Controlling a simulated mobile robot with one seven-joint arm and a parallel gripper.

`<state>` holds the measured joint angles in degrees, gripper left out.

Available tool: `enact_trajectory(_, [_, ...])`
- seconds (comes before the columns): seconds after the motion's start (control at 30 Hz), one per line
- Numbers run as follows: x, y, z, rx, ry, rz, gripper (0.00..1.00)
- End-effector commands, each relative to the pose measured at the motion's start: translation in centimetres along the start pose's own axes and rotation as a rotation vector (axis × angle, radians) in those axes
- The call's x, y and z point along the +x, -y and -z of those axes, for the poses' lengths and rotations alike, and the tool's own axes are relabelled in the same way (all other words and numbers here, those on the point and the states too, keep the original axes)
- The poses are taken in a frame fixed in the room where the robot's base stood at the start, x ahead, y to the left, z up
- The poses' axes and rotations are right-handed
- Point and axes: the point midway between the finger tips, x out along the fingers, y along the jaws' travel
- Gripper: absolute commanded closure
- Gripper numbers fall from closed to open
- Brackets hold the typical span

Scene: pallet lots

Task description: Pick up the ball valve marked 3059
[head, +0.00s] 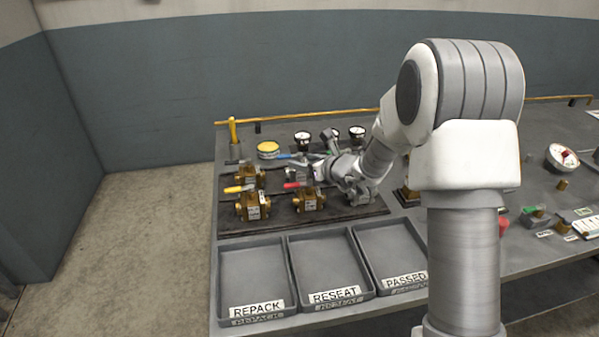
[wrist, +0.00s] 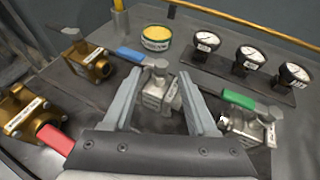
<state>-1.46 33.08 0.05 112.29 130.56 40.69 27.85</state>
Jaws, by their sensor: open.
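Several ball valves lie on a dark mat; their tag numbers are too small to read, so I cannot tell which is 3059. My gripper (wrist: 160,82) is open, its two fingers on either side of a steel valve with a blue handle (wrist: 157,94). I cannot tell whether the fingers touch it. A steel valve with a green handle (wrist: 248,124) sits just right of the right finger. Brass valves are at the left in the wrist view, one upper (wrist: 90,60) and one lower (wrist: 25,113), near a red handle (wrist: 54,137). The head view shows brass valves (head: 252,205) (head: 309,199).
Three gauges (wrist: 249,58) on a stand and a yellow-topped tin (wrist: 156,38) are behind the valves. Grey trays labelled REPACK (head: 252,270), RESEAT (head: 327,262) and PASSED (head: 388,245) line the front and look empty. A yellow rail (head: 290,115) runs along the back.

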Motion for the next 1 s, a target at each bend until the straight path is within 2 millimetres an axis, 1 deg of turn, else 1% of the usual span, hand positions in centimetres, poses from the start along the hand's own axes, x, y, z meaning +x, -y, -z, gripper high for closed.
enact_trajectory(0.2, [0.14,-0.01,-0.06,0.000,0.001,0.000,0.42])
enact_trajectory(0.23, [0.14,-0.01,-0.05,0.000,0.001,0.000,0.44])
enact_trajectory(0.37, [0.13,-0.01,-0.04,0.000,0.000,0.000,0.67])
enact_trajectory(0.4, [0.12,-0.01,-0.04,0.000,0.000,0.000,0.74])
enact_trajectory(0.47, [0.12,-0.01,-0.04,0.000,0.000,0.000,0.85])
enact_trajectory(0.5, [0.12,-0.01,-0.04,0.000,0.000,0.000,0.92])
enact_trajectory(0.53, [0.12,-0.01,-0.04,0.000,0.000,0.000,0.98])
enact_trajectory(0.57, [0.11,-0.01,-0.04,0.000,0.000,0.000,1.00])
enact_trajectory(1.0, [0.10,-0.01,-0.02,0.000,0.000,0.000,1.00])
